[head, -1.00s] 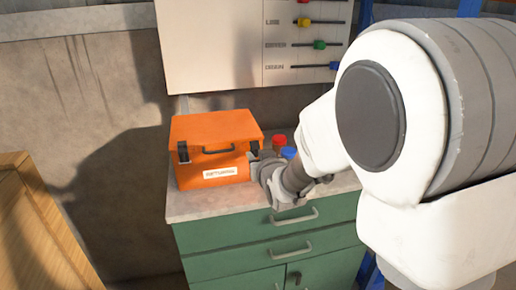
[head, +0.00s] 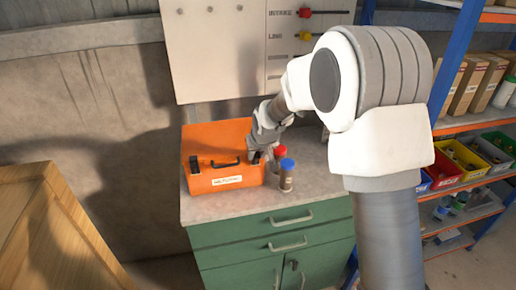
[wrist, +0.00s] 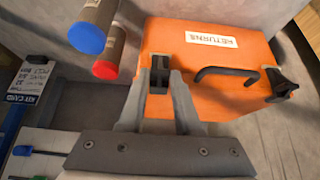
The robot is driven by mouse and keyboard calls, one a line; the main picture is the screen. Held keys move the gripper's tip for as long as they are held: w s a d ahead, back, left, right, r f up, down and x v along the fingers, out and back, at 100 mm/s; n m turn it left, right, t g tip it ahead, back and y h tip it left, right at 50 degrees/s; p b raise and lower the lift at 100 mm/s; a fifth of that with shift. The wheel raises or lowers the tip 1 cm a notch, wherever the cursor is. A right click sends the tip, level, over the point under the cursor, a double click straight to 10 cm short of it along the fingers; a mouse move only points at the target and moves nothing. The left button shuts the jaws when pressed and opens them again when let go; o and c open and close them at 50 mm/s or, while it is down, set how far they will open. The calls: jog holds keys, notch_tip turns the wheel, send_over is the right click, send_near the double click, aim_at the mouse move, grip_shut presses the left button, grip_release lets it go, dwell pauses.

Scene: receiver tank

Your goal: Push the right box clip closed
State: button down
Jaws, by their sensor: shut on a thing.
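The orange box (head: 222,181) sits on the cabinet top with its lid down. It fills the upper right of the wrist view (wrist: 185,60), upside down, with its "RETURNS" label and black handle. My gripper (head: 257,158) is at the box's right front edge, reaching down from above. In the wrist view my gripper (wrist: 159,75) has its two fingers on either side of the black right clip (wrist: 159,80), shut on it. The fingers partly hide this clip, so I cannot tell whether it is fully latched. The black left clip (wrist: 281,84) stands clear of my gripper.
A red-capped jar (head: 281,161) and a blue-capped jar (head: 287,180) stand close to the right of the box and gripper. The green cabinet (head: 270,235) has free top at right. A wooden crate (head: 50,225) stands left, a shelf rack (head: 460,195) right.

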jog(key=shift+w+g+p, duration=0.15)
jog(key=shift+g+p, duration=0.15)
jog(key=shift+p, duration=0.05)
dwell(0.3)
jog(key=c, duration=0.6)
grip_release()
jog(key=shift+r, duration=0.1)
jog(key=b+v, duration=0.1)
jog(key=v, duration=1.6)
jog(key=shift+a+r, duration=0.1)
jog(key=shift+r, duration=0.1)
